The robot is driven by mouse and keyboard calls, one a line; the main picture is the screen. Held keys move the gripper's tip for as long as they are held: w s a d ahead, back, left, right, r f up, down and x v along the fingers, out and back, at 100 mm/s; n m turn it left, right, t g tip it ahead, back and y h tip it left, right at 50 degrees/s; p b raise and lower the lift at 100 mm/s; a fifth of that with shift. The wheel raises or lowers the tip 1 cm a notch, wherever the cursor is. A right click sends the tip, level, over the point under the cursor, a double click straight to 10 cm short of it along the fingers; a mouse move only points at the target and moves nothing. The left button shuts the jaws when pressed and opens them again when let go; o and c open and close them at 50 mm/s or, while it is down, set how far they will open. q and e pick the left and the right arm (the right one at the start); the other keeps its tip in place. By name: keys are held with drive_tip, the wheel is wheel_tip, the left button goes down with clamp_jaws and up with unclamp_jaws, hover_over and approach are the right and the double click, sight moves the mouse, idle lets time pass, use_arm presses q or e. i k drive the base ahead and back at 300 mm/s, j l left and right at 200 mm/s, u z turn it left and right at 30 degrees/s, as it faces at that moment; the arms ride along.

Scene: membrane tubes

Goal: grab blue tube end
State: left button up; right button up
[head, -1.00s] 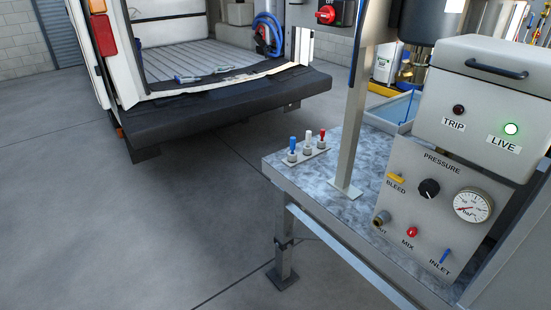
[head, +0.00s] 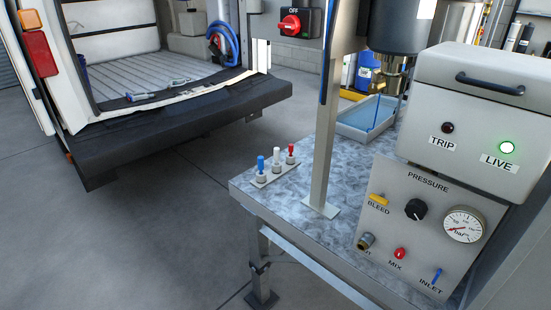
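Neither of my grippers is in view. A thin blue tube (head: 377,112) hangs below the metal fitting under the dark cylinder, and its lower part reaches into the blue-grey tray (head: 366,133). A blue strip or tube (head: 326,62) runs along the upper part of the metal post. A short blue piece (head: 437,275) sticks out at the INLET label on the panel. A blue-topped peg (head: 261,164) stands in a small rack beside a white and a red one. I cannot tell which blue piece is the tube end meant.
The metal bench (head: 285,190) has bare surface around the rack (head: 271,178). The post (head: 322,170) rises from it. The control box (head: 470,120) and pressure panel (head: 385,185) fill the right. A van with a dark bumper (head: 190,125) stands left; the floor between is clear.

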sight(260, 158)
drive_tip(key=z, duration=0.3)
drive_tip(key=i+j+z, duration=0.15)
drive_tip(key=j+z, duration=0.15)
drive_tip(key=i+j+z, duration=0.15)
drive_tip(key=j+z, duration=0.5)
drive_tip(key=i, duration=0.05)
